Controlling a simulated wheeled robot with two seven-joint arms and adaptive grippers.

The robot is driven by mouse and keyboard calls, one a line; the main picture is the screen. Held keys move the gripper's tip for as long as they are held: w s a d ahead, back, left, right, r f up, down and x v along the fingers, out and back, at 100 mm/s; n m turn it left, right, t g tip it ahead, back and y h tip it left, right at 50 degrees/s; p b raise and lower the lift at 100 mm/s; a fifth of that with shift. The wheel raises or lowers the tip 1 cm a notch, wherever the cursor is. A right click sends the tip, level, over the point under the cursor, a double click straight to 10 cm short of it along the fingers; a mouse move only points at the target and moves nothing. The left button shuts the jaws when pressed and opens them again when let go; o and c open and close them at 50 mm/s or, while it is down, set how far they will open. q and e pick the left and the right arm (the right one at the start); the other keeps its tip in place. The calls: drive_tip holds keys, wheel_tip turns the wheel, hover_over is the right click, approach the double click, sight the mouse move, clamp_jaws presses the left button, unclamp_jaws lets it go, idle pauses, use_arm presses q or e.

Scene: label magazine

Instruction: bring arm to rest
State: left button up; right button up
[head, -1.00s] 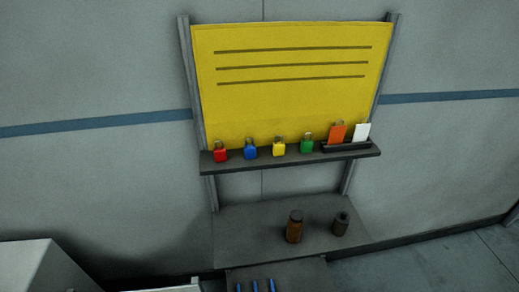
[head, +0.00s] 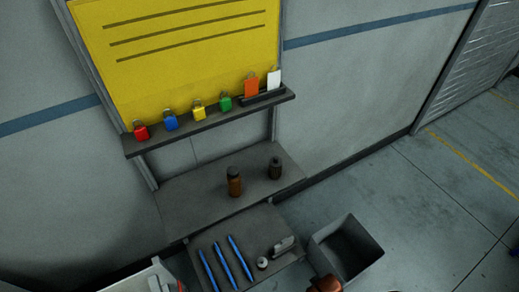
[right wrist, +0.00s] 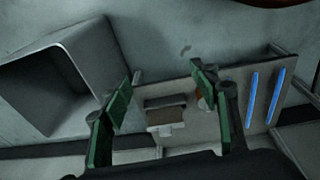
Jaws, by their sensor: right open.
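My right gripper (right wrist: 162,90) shows in the right wrist view with two green-padded fingers spread apart and nothing between their tips. Beyond the fingers is a low bench (right wrist: 232,105) with a small grey holder (right wrist: 165,112) with a brownish face, seen between the fingers. The same holder (head: 284,246) sits at the right of the lower bench in the head view. I cannot make out the right gripper in the head view. My left gripper is in neither view.
Blue pens (head: 224,262) and a small white roll (head: 262,263) lie on the bench. An open grey bin (head: 345,250) stands to its right. Behind are a brown bottle (head: 234,182), a dark bottle (head: 275,168) and a shelf (head: 210,122) of padlocks and cards. The right floor is clear.

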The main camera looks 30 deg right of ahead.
use_arm(q)
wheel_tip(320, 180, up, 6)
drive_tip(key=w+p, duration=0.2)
drive_tip(key=p, duration=0.3)
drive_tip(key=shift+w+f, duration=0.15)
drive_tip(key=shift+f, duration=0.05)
use_arm(e)
drive_tip(key=s+f+g, duration=0.1)
drive_tip(key=s+f, duration=2)
drive_tip(key=s, duration=0.1)
drive_tip(key=shift+s+a+n, duration=0.3)
drive_tip(key=shift+s+n, duration=0.1)
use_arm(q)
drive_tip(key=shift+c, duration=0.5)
use_arm(e)
drive_tip(key=shift+f, duration=0.1)
drive_tip(key=shift+c, duration=0.6)
